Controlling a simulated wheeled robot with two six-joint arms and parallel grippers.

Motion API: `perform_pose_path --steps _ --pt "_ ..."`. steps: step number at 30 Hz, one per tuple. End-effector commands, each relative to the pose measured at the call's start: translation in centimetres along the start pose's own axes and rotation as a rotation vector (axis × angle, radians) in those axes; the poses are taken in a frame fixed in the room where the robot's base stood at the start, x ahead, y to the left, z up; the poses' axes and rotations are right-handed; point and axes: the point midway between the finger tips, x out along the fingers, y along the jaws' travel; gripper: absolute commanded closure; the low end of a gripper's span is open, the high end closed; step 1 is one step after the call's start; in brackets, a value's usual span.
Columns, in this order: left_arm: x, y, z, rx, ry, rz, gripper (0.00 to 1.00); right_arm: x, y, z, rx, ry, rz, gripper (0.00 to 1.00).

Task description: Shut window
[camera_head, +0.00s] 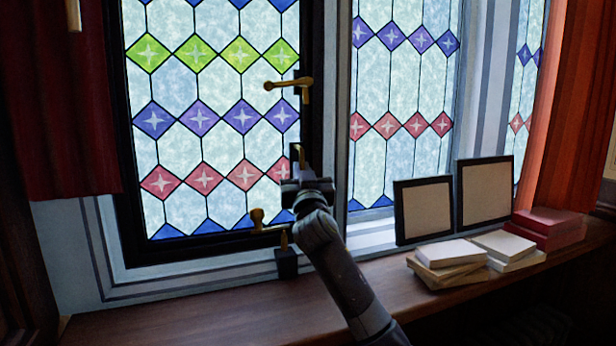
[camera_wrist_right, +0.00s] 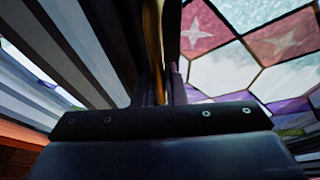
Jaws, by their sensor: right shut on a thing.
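The window casement (camera_head: 118,215) has a black frame and stained glass with green, purple and red diamonds. It stands at the left of the head view; how far it is ajar I cannot tell. A brass handle (camera_head: 290,84) sits high on its right stile. A brass stay (camera_head: 262,222) is at its lower edge. My right gripper (camera_head: 298,158) is at the right stile, below that handle, shut on a brass piece. The brass piece (camera_wrist_right: 153,40) shows upright between the dark fingers in the wrist view; its lower part is hidden. My left gripper is not in view.
A wooden sill (camera_head: 200,315) runs below the window. Two dark-framed panels (camera_head: 424,210) lean at the right, behind stacked pale books (camera_head: 445,262) and red books (camera_head: 548,225). Red curtains (camera_head: 65,130) hang at both sides. The sill's left part is clear.

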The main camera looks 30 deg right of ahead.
Motion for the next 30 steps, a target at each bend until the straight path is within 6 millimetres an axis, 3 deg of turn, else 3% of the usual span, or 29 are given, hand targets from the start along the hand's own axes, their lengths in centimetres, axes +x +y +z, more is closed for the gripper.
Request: perform_pose_path --steps 5,6,7,18,23,30 --pt "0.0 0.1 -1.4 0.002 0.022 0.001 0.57 -0.1 0.0 0.3 0.001 -0.007 0.000 1.00" --pt "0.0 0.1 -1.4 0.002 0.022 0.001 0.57 -0.1 0.0 0.3 0.001 -0.007 0.000 0.84" --pt "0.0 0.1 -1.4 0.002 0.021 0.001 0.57 -0.1 0.0 0.3 0.001 -0.007 0.000 0.81" --pt "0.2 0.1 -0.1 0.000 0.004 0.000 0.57 -0.4 0.1 0.3 0.000 -0.004 0.001 0.81" --pt "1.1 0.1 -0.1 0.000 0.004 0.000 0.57 -2.1 0.1 0.5 0.000 -0.003 0.000 0.81" --pt "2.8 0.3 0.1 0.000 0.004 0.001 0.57 -6.3 0.0 0.5 0.001 -0.002 -0.001 0.81"
